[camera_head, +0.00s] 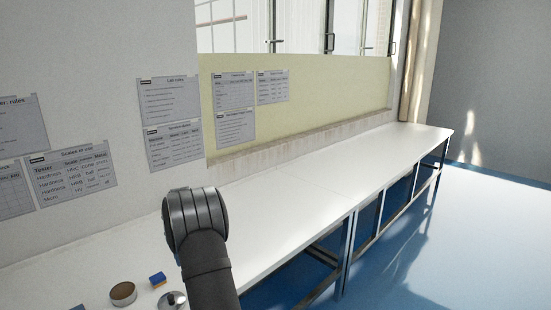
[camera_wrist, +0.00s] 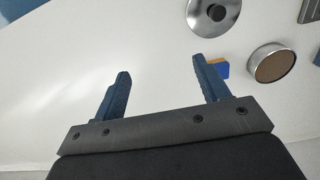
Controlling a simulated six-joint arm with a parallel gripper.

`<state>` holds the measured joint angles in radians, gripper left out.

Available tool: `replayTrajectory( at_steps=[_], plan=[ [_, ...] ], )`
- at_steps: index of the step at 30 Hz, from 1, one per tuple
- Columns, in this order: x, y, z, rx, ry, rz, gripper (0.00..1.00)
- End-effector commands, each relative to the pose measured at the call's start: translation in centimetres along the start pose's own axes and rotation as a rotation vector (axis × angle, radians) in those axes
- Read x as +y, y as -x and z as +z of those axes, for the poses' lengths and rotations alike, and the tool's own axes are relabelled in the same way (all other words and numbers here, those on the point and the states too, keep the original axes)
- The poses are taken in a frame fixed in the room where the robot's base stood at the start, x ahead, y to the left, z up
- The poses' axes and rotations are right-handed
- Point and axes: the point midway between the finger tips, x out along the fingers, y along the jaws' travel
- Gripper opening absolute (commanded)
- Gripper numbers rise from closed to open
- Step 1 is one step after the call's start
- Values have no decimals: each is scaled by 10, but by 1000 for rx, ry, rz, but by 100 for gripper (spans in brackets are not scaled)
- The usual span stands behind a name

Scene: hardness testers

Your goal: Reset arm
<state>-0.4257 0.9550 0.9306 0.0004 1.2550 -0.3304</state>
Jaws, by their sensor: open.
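My gripper (camera_wrist: 165,82) shows in the wrist view with its two blue fingers wide apart and nothing between them. It is above the white bench (camera_wrist: 90,45). In the head view a dark link of my arm stands over the bench, and my fingers are not visible there. A small blue and orange block (camera_wrist: 221,68) lies just beyond the right finger, which partly hides it; it also shows in the head view (camera_head: 158,280).
A round tin with a brown top (camera_wrist: 272,65) and a silver disc with a dark knob (camera_wrist: 214,14) are on the bench near the block. Grey pieces (camera_wrist: 309,11) lie at the upper right. The bench's far stretch (camera_head: 385,150) is clear. Paper sheets hang on the wall.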

Motion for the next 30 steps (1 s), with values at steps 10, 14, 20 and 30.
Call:
replayTrajectory(
  at_steps=[10,14,20,30],
  plan=[
    [42,-32,50,-3,-148,-1,68],
    [55,-43,70,-3,-202,-1,68],
    [72,-58,102,-3,-286,-1,68],
    [95,-83,162,-4,-429,-2,68]
  ],
)
